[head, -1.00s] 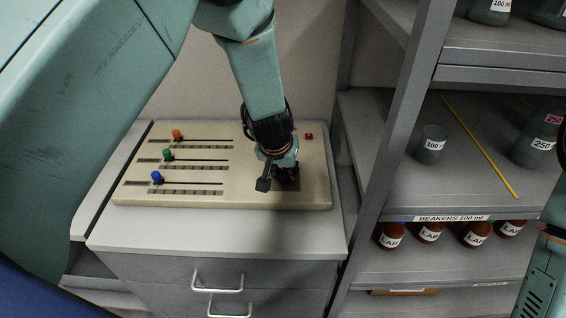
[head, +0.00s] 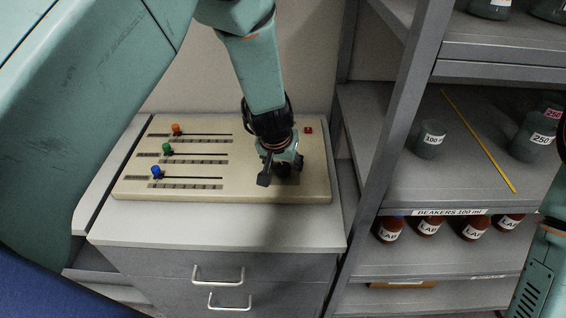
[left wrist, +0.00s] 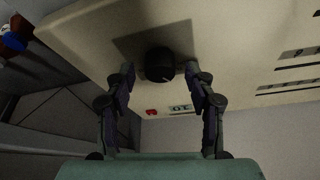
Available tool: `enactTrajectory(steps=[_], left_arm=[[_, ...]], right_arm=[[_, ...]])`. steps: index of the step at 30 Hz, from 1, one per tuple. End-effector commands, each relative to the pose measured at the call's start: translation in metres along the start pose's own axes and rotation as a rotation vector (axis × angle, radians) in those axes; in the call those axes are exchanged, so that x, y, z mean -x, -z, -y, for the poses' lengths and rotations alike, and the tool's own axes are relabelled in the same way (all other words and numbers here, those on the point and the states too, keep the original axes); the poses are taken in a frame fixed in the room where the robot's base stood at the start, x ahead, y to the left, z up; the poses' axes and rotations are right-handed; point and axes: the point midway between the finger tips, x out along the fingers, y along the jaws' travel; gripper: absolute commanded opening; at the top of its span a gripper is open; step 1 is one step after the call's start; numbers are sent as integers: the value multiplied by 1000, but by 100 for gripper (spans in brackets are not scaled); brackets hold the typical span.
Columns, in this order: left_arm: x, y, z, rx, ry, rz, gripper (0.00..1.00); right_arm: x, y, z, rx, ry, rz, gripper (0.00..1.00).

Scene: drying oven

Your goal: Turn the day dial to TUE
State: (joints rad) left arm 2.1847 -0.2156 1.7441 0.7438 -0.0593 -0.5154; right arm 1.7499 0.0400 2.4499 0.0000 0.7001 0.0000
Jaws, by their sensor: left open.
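The day dial (left wrist: 159,64) is a round black knob with a pale pointer mark, on a dark square plate of the beige control panel (head: 215,194). In the left wrist view it sits between the fingertips of my left gripper (left wrist: 160,72). The fingers are open, one on each side, with small gaps to the knob. In the head view my left gripper (head: 283,166) is over the right part of the panel and hides the dial. The day lettering around the dial cannot be read. My right gripper is not in view.
Red (head: 176,129), green (head: 167,147) and blue (head: 156,171) slider knobs sit on the panel's left. A red button (head: 308,130) is at its back right. A shelf rack (head: 390,150) with beakers and bottles stands close on the right. A drawer cabinet (head: 215,262) supports the panel.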

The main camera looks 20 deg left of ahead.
Motion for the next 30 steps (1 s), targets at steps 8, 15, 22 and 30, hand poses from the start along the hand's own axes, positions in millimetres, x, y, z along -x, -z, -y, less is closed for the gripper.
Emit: enactTrajectory(steps=[8,15,22,30], left_arm=[[11,1,0,-1,0,-2,55],[48,1,0,-2,1,-3,55],[72,0,0,-1,1,-1,55],[76,0,0,0,0,0,55]], right_arm=[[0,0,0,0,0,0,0],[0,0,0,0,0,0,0],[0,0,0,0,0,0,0],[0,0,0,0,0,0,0]])
